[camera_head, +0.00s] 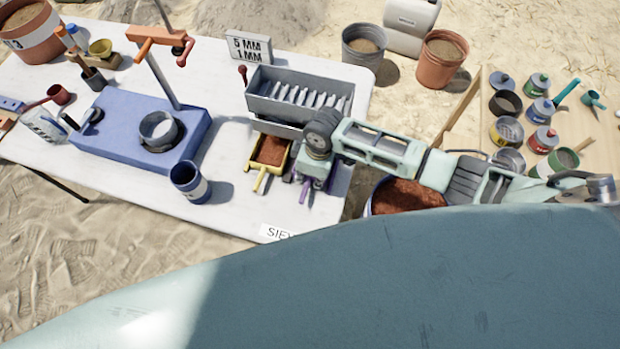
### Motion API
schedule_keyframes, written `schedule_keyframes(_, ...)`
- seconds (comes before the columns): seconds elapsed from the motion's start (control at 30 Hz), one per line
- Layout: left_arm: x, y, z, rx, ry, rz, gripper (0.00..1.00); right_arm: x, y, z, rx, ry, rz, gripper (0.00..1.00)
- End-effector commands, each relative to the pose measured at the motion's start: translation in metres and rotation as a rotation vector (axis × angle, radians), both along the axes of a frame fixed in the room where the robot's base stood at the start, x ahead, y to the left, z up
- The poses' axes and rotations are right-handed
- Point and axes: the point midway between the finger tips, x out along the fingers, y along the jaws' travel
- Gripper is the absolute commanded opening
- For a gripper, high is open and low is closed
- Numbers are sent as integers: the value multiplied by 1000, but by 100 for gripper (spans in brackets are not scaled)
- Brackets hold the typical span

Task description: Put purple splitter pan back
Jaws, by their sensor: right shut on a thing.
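The purple splitter pan (304,190) shows mainly as a purple handle sticking out toward me at the front of the grey splitter (300,96). My right gripper (313,170) reaches in from the right and is shut on this pan, hiding most of it. I cannot tell what the pan holds or whether it rests on the table. The matching yellow pan (262,178), holding reddish soil, sits just left of it under the splitter's front. My left gripper is not in view.
A blue-based press (120,120) and a dark blue cup (190,182) stand on the white table (225,215) to the left. A bucket of reddish soil (375,195) is below my right arm. Several lidded jars (540,110) stand on a board at right.

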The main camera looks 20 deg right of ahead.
Motion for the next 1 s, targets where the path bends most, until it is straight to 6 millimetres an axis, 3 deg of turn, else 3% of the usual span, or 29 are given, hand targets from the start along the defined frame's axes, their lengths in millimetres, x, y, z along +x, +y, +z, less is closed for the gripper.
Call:
schedule_keyframes(0.27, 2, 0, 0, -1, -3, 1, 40, 0, 0, -2, 0, 0, 0, 0)
schedule_keyframes(0.5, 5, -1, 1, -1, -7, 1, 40, 0, 0, -2, 0, 0, 1, 24)
schedule_keyframes(0.83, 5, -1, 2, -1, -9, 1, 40, 0, 0, 0, -1, -1, 1, 24)
schedule_keyframes(1.0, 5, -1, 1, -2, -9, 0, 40, 0, -2, 16, 0, -3, 1, 24)
